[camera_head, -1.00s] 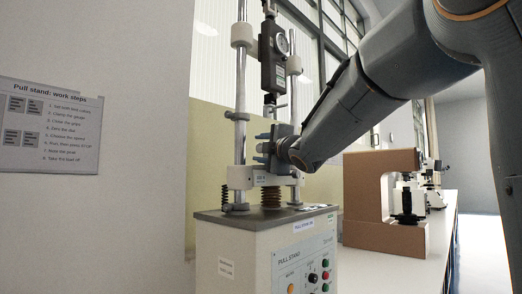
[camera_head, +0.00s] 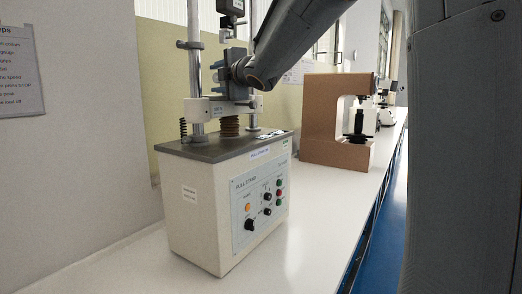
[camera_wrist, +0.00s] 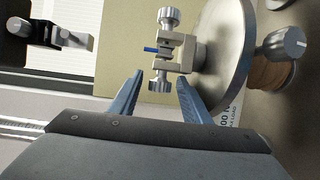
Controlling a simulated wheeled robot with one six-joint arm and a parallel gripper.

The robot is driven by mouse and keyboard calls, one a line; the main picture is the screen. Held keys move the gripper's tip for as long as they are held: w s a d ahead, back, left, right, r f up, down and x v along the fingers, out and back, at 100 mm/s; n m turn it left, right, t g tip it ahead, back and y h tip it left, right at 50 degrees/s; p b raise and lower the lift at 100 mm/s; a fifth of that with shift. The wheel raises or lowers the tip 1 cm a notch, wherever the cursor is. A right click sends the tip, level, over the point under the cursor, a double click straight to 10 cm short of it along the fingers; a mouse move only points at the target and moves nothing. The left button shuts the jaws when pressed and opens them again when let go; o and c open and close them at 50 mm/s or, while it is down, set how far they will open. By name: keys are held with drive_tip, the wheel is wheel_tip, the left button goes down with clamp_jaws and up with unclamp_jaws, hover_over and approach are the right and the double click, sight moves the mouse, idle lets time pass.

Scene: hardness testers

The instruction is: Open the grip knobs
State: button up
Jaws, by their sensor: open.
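In the wrist view a small pale metal grip (camera_wrist: 187,52) has one silver grip knob (camera_wrist: 168,18) at its top and a second silver grip knob (camera_wrist: 159,86) at its bottom. A thin blue piece (camera_wrist: 151,50) shows at the grip's jaws. My gripper (camera_wrist: 160,75) is open, with one finger on each side of the lower knob. I cannot tell whether the fingers touch it. In the head view my gripper (camera_head: 217,72) is at the pull stand (camera_head: 215,215), above its white crossbar; the grip is hidden there.
In the wrist view a round metal disc (camera_wrist: 225,55) and a larger silver knob (camera_wrist: 284,46) are to the right of the grip. In the head view, chrome columns (camera_head: 195,60) flank my gripper. A brown tester (camera_head: 322,120) stands behind on the white bench (camera_head: 325,225).

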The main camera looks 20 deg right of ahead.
drive_tip(key=shift+s+r+g+p, duration=0.15)
drive_tip(key=shift+g+p, duration=0.45)
drive_tip(key=shift+p, duration=1.65)
